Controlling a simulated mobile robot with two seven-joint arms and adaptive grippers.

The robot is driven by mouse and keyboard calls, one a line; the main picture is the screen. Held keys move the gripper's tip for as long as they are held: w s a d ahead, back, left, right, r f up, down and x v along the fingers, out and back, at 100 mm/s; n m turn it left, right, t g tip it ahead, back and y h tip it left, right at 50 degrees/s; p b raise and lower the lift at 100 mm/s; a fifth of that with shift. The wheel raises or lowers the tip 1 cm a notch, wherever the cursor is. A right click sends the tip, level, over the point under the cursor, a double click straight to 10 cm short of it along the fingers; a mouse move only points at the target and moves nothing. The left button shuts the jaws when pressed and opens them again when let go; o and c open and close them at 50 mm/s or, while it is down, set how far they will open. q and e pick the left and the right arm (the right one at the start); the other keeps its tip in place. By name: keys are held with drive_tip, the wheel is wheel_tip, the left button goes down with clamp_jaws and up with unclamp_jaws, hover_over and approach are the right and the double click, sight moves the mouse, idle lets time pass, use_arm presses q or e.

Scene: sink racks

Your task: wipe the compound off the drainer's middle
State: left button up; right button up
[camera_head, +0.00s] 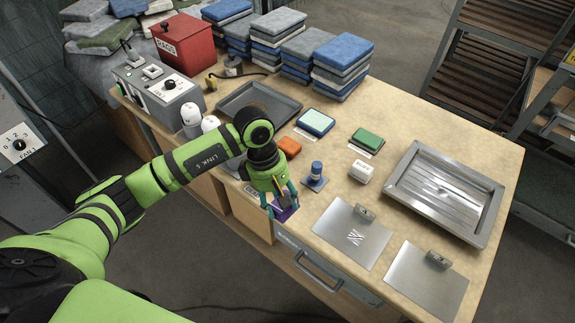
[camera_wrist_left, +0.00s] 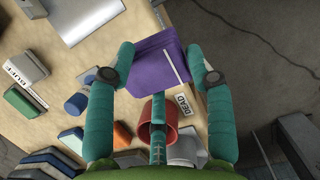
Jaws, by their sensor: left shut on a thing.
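The drainer (camera_head: 445,192), a ridged steel tray with a raised rim, lies at the right of the bench in the head view. Pale streaks run across its middle; I cannot tell compound from reflection there. My right gripper is not in view.
Between gripper and drainer stand a blue-topped stamp-like piece (camera_head: 316,172), a white block (camera_head: 361,171) and a green sponge (camera_head: 367,138). Two steel plates (camera_head: 340,232) (camera_head: 427,283) lie in front, the left one marked. An orange block (camera_head: 289,146) and dark tray (camera_head: 258,100) are behind.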

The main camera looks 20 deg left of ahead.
sight(286, 190)
use_arm(q)
drive_tip(key=w+r+n, duration=0.1)
drive_tip(key=n, duration=0.1)
drive_tip(key=w+r+n+t+p, duration=0.1)
drive_tip(key=n, duration=0.1)
drive_tip(key=w+d+r+n, duration=0.1)
drive_tip(key=n, duration=0.2)
drive_tip(key=shift+w+d+t+p, duration=0.1)
drive_tip(key=shift+t+p, duration=0.2)
drive_tip(key=shift+t, duration=0.1)
drive_tip(key=shift+w+r+n, duration=0.2)
drive_tip(key=shift+w+n, duration=0.05)
drive_tip(key=shift+n, duration=0.45)
drive_tip(key=shift+w+n+t, duration=0.2)
drive_tip(key=shift+n+t, duration=0.1)
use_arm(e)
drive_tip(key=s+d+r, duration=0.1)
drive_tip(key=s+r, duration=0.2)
use_arm(q)
drive_tip(key=shift+w+f+b, duration=0.15)
drive_tip(key=shift+f+b, duration=1.85)
drive_tip(key=shift+f, duration=1.3)
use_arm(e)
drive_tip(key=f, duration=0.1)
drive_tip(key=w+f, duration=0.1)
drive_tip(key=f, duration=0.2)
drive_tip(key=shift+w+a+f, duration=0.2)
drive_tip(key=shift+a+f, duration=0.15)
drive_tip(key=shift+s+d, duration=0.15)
